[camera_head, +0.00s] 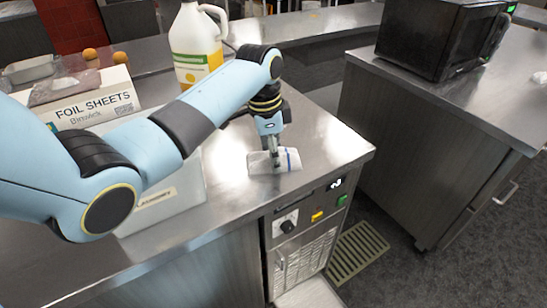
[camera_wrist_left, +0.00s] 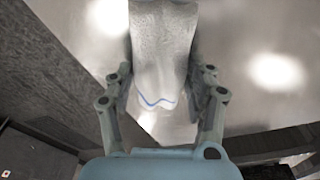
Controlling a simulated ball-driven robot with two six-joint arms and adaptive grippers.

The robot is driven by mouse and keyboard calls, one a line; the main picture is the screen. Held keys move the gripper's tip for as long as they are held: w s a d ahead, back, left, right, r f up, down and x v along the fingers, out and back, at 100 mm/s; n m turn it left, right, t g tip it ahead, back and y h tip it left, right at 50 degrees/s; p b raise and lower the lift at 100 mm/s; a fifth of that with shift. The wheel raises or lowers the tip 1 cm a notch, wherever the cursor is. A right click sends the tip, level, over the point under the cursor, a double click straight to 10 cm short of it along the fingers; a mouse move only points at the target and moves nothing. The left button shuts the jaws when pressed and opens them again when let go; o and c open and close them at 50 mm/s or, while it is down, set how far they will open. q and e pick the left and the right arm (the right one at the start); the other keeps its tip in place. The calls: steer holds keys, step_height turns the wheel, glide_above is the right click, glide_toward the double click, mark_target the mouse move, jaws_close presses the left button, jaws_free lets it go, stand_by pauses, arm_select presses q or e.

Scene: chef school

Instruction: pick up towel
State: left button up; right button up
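The towel (camera_head: 291,160) is a small white folded or rolled cloth with a blue stripe, lying on the steel counter near its front right corner. My left gripper (camera_head: 273,158) reaches down over it from above, one finger showing in front of the cloth. In the left wrist view, the towel (camera_wrist_left: 163,50) lies between the two spread fingers of the left gripper (camera_wrist_left: 161,85), with its blue-striped end toward the palm. The fingers are close along both sides, and the cloth does not look squeezed. My right gripper is not in view.
A white jug (camera_head: 196,45) with a yellow and green label stands behind my left arm. A foil sheets box (camera_head: 95,100) and a laundry-labelled container (camera_head: 165,208) are to the left. A black microwave (camera_head: 435,35) sits on the right counter. The counter right of the towel is clear.

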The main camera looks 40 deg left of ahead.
mark_target(280, 154)
arm_select(q)
steer(key=c, duration=0.6)
steer(key=shift+r, duration=0.45)
steer(key=r, duration=0.2)
steer(key=d+r, duration=0.1)
steer(key=shift+w+r+b, duration=0.1)
steer(key=shift+r+b, duration=0.2)
steer(key=shift+r, duration=0.1)
steer(key=d+r, duration=0.2)
steer(key=d, duration=0.1)
steer(key=d+r+b, duration=0.1)
steer(key=d+r, duration=0.1)
steer(key=d, duration=0.2)
steer(key=d+r, duration=0.2)
steer(key=d, duration=0.1)
steer(key=shift+d+r, duration=0.2)
steer(key=shift+d, duration=0.15)
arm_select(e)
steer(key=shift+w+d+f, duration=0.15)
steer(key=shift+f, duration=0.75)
